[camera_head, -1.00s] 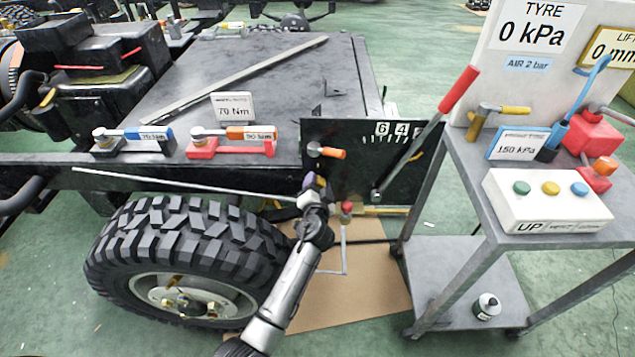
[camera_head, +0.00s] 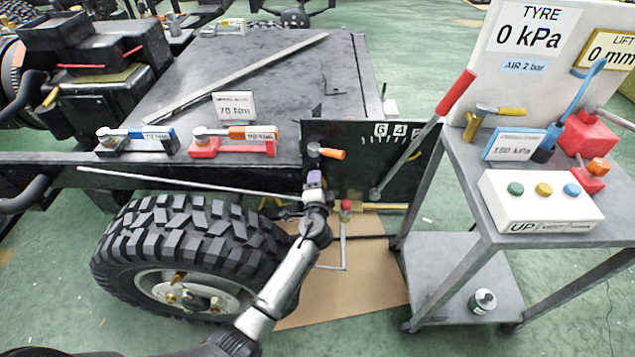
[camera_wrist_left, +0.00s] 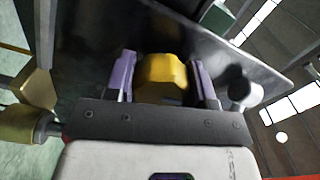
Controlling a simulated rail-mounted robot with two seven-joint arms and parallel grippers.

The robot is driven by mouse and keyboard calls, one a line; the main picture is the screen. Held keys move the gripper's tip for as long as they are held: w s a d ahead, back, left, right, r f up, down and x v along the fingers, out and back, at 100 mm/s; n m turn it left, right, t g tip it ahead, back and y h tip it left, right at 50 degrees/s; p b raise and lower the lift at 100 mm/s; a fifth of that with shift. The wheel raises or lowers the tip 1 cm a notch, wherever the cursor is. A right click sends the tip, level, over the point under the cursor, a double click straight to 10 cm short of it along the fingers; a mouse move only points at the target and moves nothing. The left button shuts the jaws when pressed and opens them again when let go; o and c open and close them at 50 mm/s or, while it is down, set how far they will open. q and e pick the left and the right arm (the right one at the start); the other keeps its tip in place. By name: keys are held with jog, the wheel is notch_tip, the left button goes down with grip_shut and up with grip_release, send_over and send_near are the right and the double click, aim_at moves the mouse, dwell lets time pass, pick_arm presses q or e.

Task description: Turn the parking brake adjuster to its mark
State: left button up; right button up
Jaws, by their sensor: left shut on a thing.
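My left gripper (camera_head: 314,180) is at the lower left edge of the black plate (camera_head: 350,180), just under the orange-tipped handle (camera_head: 326,153). In the left wrist view its purple fingers (camera_wrist_left: 160,80) are shut on a yellow knob (camera_wrist_left: 162,75), which appears to be the adjuster. In the head view the gripper hides this knob, and I cannot make out its mark. A lever with a red grip (camera_head: 457,92) leans up to the right in front of the plate. My right gripper is out of view.
A large tyre (camera_head: 170,235) stands left of my left arm. Two torque wrenches (camera_head: 235,140) rest on the chassis. A grey cart (camera_head: 465,195) on the right carries a button box (camera_head: 540,200) and gauge panel. Cardboard (camera_head: 360,280) lies on the floor below.

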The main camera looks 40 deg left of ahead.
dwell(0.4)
pick_arm(q)
jog(key=o, duration=0.9)
jog(key=shift+s+d, duration=0.3)
jog(key=shift+s, duration=0.05)
jog(key=p+v, duration=0.3)
jog(key=v, duration=1)
